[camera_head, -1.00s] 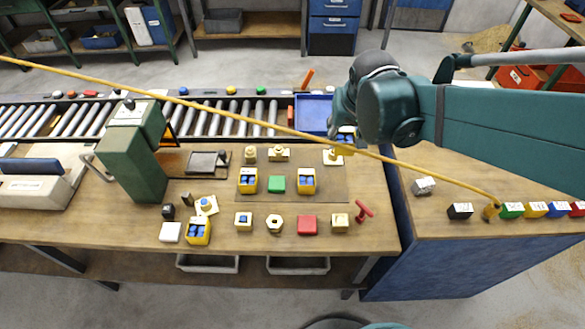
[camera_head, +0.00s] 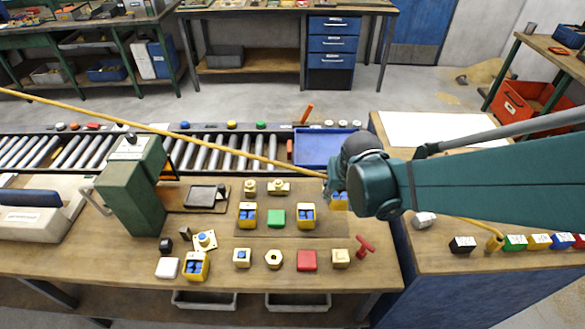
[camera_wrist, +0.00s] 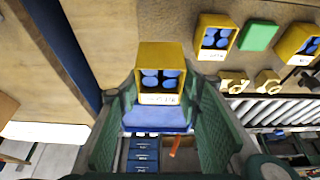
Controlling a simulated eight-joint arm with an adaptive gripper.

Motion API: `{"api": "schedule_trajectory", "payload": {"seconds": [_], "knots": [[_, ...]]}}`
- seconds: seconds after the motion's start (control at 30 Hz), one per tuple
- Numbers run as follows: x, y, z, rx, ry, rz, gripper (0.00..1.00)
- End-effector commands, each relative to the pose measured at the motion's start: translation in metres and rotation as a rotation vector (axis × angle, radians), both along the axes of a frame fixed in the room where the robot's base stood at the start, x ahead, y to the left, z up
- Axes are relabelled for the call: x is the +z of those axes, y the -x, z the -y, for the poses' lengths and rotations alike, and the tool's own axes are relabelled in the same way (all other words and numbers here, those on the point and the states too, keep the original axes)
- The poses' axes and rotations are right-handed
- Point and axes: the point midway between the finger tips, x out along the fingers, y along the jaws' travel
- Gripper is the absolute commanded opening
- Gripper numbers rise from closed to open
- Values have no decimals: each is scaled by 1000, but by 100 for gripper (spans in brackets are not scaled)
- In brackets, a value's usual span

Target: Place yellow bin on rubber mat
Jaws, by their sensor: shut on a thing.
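My gripper (camera_wrist: 160,105) is shut on a yellow bin (camera_wrist: 152,54) holding blue cylinders, seen between its green fingers in the wrist view. In the head view this bin (camera_head: 339,204) shows partly behind my arm, near the right end of the rubber mat (camera_head: 325,225). I cannot tell whether it touches the mat. Two similar yellow bins, a left one (camera_head: 247,210) and a right one (camera_head: 306,211), stand on the mat with a green block (camera_head: 277,217) between them. Another yellow bin (camera_head: 195,266) stands at the table's front left.
A red T-handle (camera_head: 366,247), red block (camera_head: 307,260) and several small fittings stand in front of the mat. A roller conveyor (camera_head: 230,150) with a blue tray (camera_head: 318,147) runs behind. A green press (camera_head: 132,185) stands left. A yellow cable (camera_head: 90,111) crosses the head view.

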Motion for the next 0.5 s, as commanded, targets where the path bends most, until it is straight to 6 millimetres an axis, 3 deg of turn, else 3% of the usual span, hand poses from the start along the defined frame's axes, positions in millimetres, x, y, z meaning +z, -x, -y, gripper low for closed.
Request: {"api": "schedule_trajectory", "payload": {"seconds": [0.27, 0.5], "knots": [[-1, 0, 0, 0, 0, 0, 22], [-20, 0, 0, 0, 0, 0, 22]]}}
